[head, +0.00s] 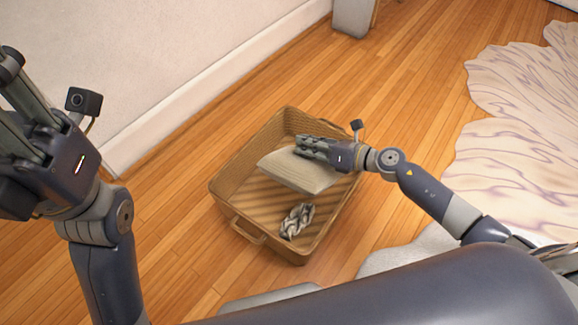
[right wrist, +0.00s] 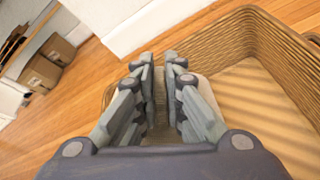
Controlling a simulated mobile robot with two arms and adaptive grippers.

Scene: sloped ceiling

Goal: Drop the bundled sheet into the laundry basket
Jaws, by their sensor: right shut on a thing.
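The laundry basket (head: 228,204) is a tan, woven, rectangular open basket on the floor. It also shows in the right wrist view (right wrist: 228,50). The bundled sheet (head: 297,174) is a beige, cushion-like bundle at the basket's opening, under my right gripper (head: 302,147). The right gripper is shut on the bundle's upper edge. In the right wrist view its fingers (right wrist: 163,75) hide most of the bundle. I cannot tell whether the bundle touches the basket floor. My left gripper (head: 12,90) is raised at the left edge, away from the basket, its fingers partly cut off.
A grey-white braided thing (head: 297,220) lies in the basket's near end. A pale marbled rug (head: 515,130) lies at the right. A white wall (head: 150,70) runs behind the basket. Cardboard boxes (right wrist: 45,65) stand off in the right wrist view. Wooden floor around the basket is clear.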

